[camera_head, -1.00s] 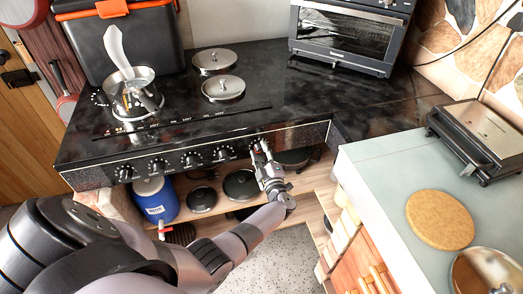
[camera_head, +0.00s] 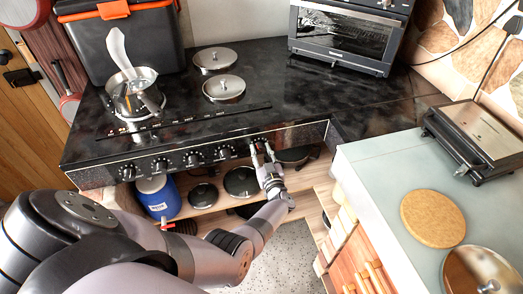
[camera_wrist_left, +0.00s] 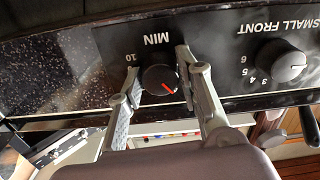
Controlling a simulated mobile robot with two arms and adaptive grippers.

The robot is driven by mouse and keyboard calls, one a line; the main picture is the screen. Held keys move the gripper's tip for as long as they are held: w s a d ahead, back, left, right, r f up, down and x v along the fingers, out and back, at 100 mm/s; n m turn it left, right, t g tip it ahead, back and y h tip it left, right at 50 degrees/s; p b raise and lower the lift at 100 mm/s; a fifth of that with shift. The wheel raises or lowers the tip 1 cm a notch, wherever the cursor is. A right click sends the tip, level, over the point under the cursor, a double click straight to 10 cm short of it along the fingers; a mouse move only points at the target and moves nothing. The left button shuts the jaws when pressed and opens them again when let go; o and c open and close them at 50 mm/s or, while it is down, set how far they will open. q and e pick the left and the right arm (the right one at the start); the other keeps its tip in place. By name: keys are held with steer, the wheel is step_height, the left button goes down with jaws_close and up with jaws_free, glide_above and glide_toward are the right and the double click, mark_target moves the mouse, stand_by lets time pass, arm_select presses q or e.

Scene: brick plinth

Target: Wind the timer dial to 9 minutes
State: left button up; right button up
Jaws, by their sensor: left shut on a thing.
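The timer dial (camera_wrist_left: 159,79) is a round black knob with a red pointer line, under the upside-down label MIN in the left wrist view. The pointer slants toward the lower right there. A number 10 shows left of the knob; other timer marks are hidden or unreadable. My left gripper (camera_wrist_left: 158,70) has one finger on each side of the knob and is shut on it. In the head view my left gripper (camera_head: 261,153) is at the right end of the knob row on the stove front (camera_head: 290,137). My right gripper is out of view.
The SMALL FRONT knob (camera_wrist_left: 281,60) sits beside the timer in the left wrist view. Several more knobs line the stove front. Below are a shelf with pans (camera_head: 241,181) and a blue canister (camera_head: 159,197). A pale counter (camera_head: 385,180) stands to the right.

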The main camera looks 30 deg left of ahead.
arm_select(q)
steer(key=m, duration=0.3)
steer(key=shift+m+p, duration=0.3)
steer(key=shift+m, duration=0.1)
steer(key=m, duration=0.3)
steer(key=shift+f+m, duration=0.1)
steer(key=shift+m, duration=0.2)
steer(key=m, duration=0.3)
steer(key=shift+m+p, duration=0.3)
steer(key=m, duration=0.3)
steer(key=shift+m, duration=0.3)
steer(key=m, duration=1.1)
steer(key=shift+m, duration=0.3)
